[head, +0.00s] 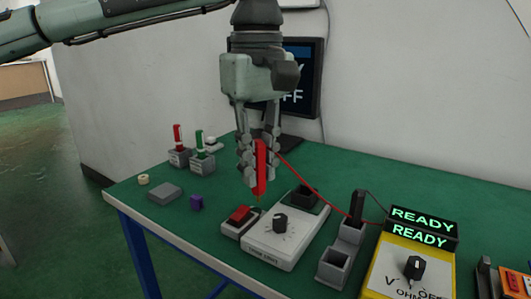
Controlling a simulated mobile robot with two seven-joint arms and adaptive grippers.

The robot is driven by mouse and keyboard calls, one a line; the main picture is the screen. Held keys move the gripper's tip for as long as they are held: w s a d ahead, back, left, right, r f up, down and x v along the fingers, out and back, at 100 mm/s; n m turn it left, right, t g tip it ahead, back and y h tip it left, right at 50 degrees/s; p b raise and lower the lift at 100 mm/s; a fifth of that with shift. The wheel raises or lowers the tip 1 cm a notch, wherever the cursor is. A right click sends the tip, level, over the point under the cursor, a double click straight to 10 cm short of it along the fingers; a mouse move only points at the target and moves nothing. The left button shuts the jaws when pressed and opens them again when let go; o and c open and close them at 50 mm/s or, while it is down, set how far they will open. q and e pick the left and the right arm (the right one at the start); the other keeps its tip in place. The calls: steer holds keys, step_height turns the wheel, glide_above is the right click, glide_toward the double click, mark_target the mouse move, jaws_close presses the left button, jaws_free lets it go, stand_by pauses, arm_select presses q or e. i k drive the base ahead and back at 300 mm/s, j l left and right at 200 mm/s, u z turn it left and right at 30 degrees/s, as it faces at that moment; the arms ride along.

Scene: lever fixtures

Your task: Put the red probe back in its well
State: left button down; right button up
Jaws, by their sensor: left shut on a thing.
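The red probe (260,170) is upright in my left gripper (259,172), which is shut on it with fingers pointing down. The probe's tip hangs above the table, just behind a small box with a red switch (239,215). A thin red lead runs from it to the right, towards the yellow meter (408,276). A grey well block (335,267) stands left of the meter. Its front well is open and empty; the black probe (357,206) stands in the rear one. My gripper is left of and behind the block. My right gripper is not in view.
A READY display (423,228) stands behind the meter. Red- and green-handled holders (201,161) and small blocks are at left. A monitor (303,80) stands behind the gripper.

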mark_target(333, 273)
steer(key=k+l, duration=0.2)
steer(key=k+l+z, duration=0.15)
steer(key=l, duration=0.25)
steer(key=l+z, duration=0.6)
